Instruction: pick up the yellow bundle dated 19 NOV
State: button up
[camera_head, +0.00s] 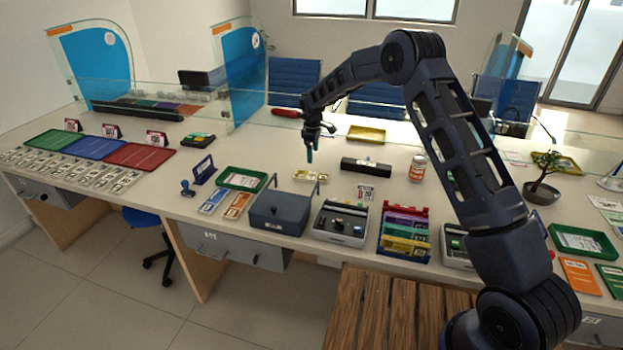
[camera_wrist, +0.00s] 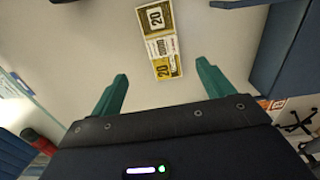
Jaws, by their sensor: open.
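A yellow bundle (camera_wrist: 161,42) with "20" on it and a pale band across its middle lies flat on the counter in the wrist view. The date on its band is too small to read. In the head view a yellow bundle (camera_head: 310,175) lies on the counter behind the grey box. My gripper (camera_head: 309,155) is above the counter near it, pointing down. In the wrist view my gripper (camera_wrist: 161,85) has its teal fingers apart with nothing between them. The bundle lies beyond the fingertips, roughly centred between them, not touched.
A grey box (camera_head: 279,213) with raised handles, a grey tray (camera_head: 341,222) and a blue organizer (camera_head: 404,234) stand along the front. A black block (camera_head: 366,167) and a can (camera_head: 418,168) are to the right. A glass screen runs behind. Bare counter surrounds the bundle.

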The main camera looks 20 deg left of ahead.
aim_at(311, 175)
jog(key=shift+s+a+f, duration=0.1)
jog(key=shift+f, duration=2.65)
jog(key=shift+s+a+f, duration=0.1)
jog(key=shift+f, duration=2.6)
jog(key=c, duration=1.1)
jog(key=shift+r, duration=0.15)
